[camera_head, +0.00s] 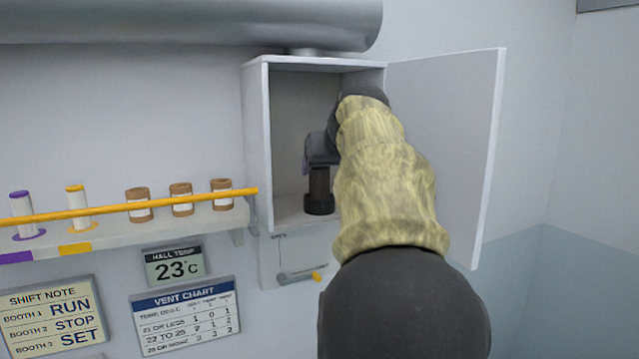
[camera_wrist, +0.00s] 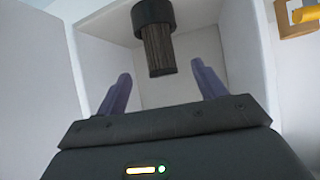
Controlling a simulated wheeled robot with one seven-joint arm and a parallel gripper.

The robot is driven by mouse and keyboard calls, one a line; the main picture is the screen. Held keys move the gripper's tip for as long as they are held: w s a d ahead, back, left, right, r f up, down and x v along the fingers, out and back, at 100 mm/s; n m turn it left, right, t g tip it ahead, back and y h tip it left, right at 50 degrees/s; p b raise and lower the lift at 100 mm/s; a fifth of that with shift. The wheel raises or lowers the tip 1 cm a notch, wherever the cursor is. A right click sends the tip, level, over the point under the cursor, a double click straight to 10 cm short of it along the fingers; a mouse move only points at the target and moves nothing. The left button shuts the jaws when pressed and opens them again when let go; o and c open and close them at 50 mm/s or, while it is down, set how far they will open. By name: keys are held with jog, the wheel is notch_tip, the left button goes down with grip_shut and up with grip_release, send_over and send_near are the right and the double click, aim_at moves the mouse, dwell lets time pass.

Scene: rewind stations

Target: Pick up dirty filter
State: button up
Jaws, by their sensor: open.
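The dirty filter is a dark brown cylinder with a black cap. In the wrist view the filter (camera_wrist: 158,45) is inside the open white cabinet, beyond and between my fingers, with clear space on both sides. In the head view the filter (camera_head: 319,188) stands upright near the cabinet (camera_head: 256,160) floor, its top hidden behind my gripper. My gripper (camera_wrist: 160,92) is open and empty, its two purple fingers spread. In the head view my gripper (camera_head: 318,152) reaches into the cabinet, mostly hidden by my sleeved arm.
The cabinet door (camera_head: 465,150) is swung open to the right. A grey duct (camera_head: 190,20) runs above. A shelf (camera_head: 150,228) with spools and a yellow rail (camera_head: 110,209) lies left. Below the cabinet is a panel with a lever (camera_head: 297,276). Signs hang lower left.

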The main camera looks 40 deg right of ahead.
aim_at(322, 178)
jog(key=p+x, duration=0.1)
jog(key=x, duration=0.3)
jog(key=shift+w+d, duration=0.1)
jog(key=shift+w, duration=0.1)
jog(key=shift+a, duration=0.2)
jog(key=shift+w+d+f+p, duration=0.2)
jog(key=shift+f+p, duration=0.05)
jog(key=shift+p, duration=0.2)
jog(key=p+x, duration=0.2)
jog(key=x, duration=0.1)
jog(key=shift+d+f, duration=0.2)
jog(key=shift+w+d+f, duration=0.1)
jog(key=shift+w+f, duration=0.25)
jog(key=shift+f, duration=0.05)
jog(key=shift+c, duration=0.4)
jog(key=c, duration=1)
